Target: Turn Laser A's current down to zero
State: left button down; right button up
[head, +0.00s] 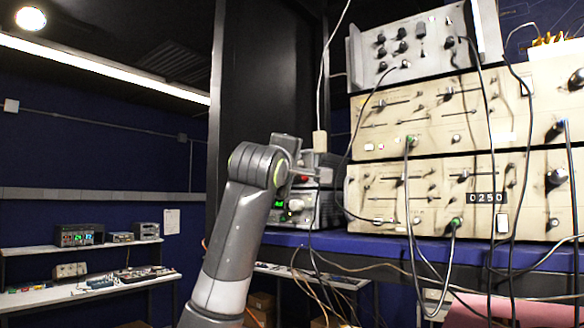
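No label reading Laser A is legible. A small instrument (322,208) with a green lit display (279,204) and a pale knob (296,205) stands on the blue shelf, partly hidden behind my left arm. A red part (303,178) shows above that knob. A stack of beige units (400,190) with knobs and sliders stands to its right; the lowest carries a counter reading 0250 (487,198). My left gripper (326,174) is raised in front of the small instrument, left of the stack. Its finger gap is unclear. My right gripper is not in view.
Several cables (411,200) hang in front of the beige stack and over the blue shelf edge (400,246). A black post (240,90) rises behind my arm. Benches with instruments (80,235) stand far left. A pink surface (510,312) shows at lower right.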

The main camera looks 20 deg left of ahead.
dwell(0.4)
pick_arm(q)
jog(key=c, duration=1.2)
grip_release()
jog(key=shift+c, duration=0.2)
jog(key=s+f+b, duration=0.2)
jog(key=s+b, duration=0.7)
jog(key=s, duration=0.8)
jog(key=shift+d+f, duration=0.15)
jog(key=shift+d, duration=0.1)
jog(key=shift+s, duration=0.1)
